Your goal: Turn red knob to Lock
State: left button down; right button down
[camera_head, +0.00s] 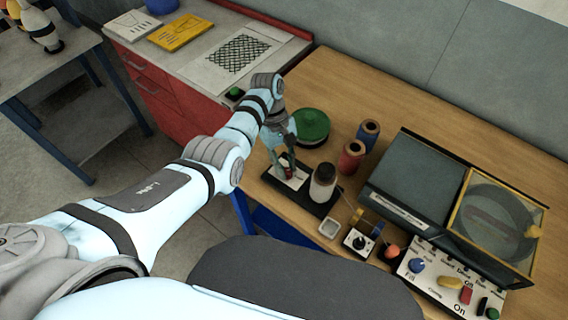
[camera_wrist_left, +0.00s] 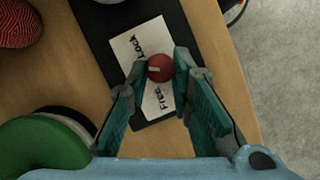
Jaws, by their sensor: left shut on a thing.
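The red knob (camera_wrist_left: 160,68) sits on a white label plate (camera_wrist_left: 124,46) on a black base (camera_wrist_left: 97,22). The label reads "Lock" on the upper side and "Free" on the lower side in the left wrist view. A pale mark on the knob points left there, between the two words. My left gripper (camera_wrist_left: 159,72) is shut on the knob, a finger on each side. In the head view, the left gripper (camera_head: 285,168) reaches down to the white plate (camera_head: 299,180), mostly covering the knob. My right gripper is not in view.
A green round object (camera_head: 311,124) stands just behind the gripper. A dark-capped bottle (camera_head: 323,183) is beside the plate. Red (camera_head: 351,157) and blue (camera_head: 368,135) spools stand farther right. A control panel (camera_head: 447,281) is at front right.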

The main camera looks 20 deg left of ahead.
pick_arm(q)
jog(key=m+b, duration=0.1)
jog(key=m+y+b, duration=0.1)
jog(key=m, duration=0.1)
jog(key=shift+w+d+f+m+g, duration=0.15)
jog(key=shift+m+g, duration=0.15)
jog(key=shift+d+m+y+b, duration=0.1)
jog(key=shift+m+y+b, duration=0.4)
jog(key=shift+m+b, duration=0.45)
jog(key=shift+m, duration=0.25)
jog(key=c, duration=1.4)
grip_release()
